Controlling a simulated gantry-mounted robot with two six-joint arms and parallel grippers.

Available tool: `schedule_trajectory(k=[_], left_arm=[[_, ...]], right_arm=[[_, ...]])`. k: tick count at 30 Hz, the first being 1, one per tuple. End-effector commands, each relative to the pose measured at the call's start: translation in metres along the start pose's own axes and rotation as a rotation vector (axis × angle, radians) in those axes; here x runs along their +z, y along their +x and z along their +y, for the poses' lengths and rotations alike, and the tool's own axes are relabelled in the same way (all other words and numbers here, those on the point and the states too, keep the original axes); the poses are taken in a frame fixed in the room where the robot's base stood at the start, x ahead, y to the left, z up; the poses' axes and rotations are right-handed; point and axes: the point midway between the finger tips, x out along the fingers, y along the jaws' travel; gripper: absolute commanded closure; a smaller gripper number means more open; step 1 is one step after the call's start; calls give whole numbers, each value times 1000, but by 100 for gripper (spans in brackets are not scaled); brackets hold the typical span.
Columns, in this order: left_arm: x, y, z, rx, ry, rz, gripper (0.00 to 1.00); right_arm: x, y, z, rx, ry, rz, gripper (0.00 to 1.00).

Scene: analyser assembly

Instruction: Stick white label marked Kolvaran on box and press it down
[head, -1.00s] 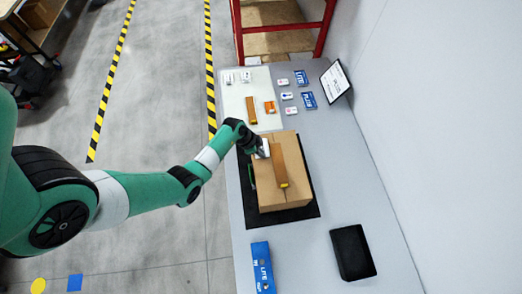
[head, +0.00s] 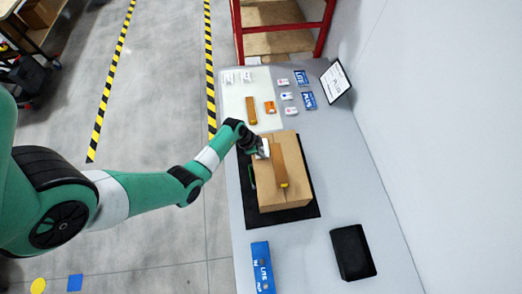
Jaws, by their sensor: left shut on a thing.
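A closed brown cardboard box (head: 294,196) sits on a black mat (head: 252,212) on the grey table. My left gripper (head: 259,152) is at the box's far left corner, shut on a small white label (head: 264,147). The label is at the box top's far left edge; I cannot tell whether it touches the cardboard, and its print is too small to read. My right gripper does not show.
A white sheet (head: 233,100) at the table's far left holds small cards and another orange-brown bar (head: 251,110). Blue cards (head: 308,101) and a tilted sign (head: 335,82) stand to its right. A blue LITE box (head: 262,266) and a black case (head: 352,252) lie nearer.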

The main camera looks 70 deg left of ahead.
Motion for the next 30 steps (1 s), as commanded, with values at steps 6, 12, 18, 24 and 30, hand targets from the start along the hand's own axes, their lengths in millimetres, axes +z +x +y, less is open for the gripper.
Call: schedule_trajectory(k=[6, 12, 18, 24, 30], left_arm=[[1, 2, 0, 0, 0, 0, 100], [1, 2, 0, 0, 0, 0, 100], [1, 2, 0, 0, 0, 0, 62], [1, 2, 0, 0, 0, 0, 57], [-1, -2, 0, 1, 0, 0, 57]], right_arm=[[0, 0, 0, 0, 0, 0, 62], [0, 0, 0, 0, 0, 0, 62], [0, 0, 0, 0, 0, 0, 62], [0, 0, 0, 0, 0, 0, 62], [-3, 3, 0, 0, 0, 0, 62]])
